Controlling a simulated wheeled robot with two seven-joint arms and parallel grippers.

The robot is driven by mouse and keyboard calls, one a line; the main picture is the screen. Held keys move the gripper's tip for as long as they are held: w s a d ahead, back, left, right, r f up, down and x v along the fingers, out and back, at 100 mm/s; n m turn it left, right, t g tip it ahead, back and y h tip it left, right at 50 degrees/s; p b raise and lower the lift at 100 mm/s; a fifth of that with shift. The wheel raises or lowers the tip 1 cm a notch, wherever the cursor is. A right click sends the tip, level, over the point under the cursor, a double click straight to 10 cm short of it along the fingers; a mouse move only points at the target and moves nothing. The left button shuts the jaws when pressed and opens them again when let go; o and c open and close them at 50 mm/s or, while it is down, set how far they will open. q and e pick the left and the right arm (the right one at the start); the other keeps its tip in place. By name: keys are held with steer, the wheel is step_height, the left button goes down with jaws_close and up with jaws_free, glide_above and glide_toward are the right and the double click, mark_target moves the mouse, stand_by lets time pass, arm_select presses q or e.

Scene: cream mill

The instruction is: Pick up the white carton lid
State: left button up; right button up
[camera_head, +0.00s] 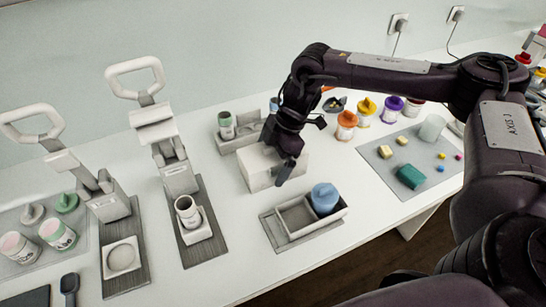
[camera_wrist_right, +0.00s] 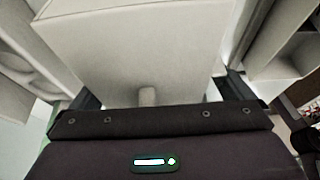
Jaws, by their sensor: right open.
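A white, box-shaped carton (camera_head: 256,172) stands on the white counter in the middle of the head view; I take its white upper part to be the lid. I cannot make out a seam between lid and carton. In the right wrist view, the white carton lid (camera_wrist_right: 140,50) fills the middle, with a small peg (camera_wrist_right: 147,96) on its near face. My right gripper (camera_head: 283,160) is open at the carton's right part. Its fingers (camera_wrist_right: 160,94) show on either side of the white body in the wrist view; contact is unclear. My left gripper is not in view.
A grey tray with a blue-lidded jar (camera_head: 325,197) stands just in front of the carton. A holder with a cup (camera_head: 226,125) is close behind it. Two press machines (camera_head: 178,165) stand left. Coloured-lidded jars (camera_head: 347,122) and a mat with blocks (camera_head: 375,173) lie right.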

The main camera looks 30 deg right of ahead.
steer(key=c, duration=0.7)
steer(key=shift+r, duration=0.1)
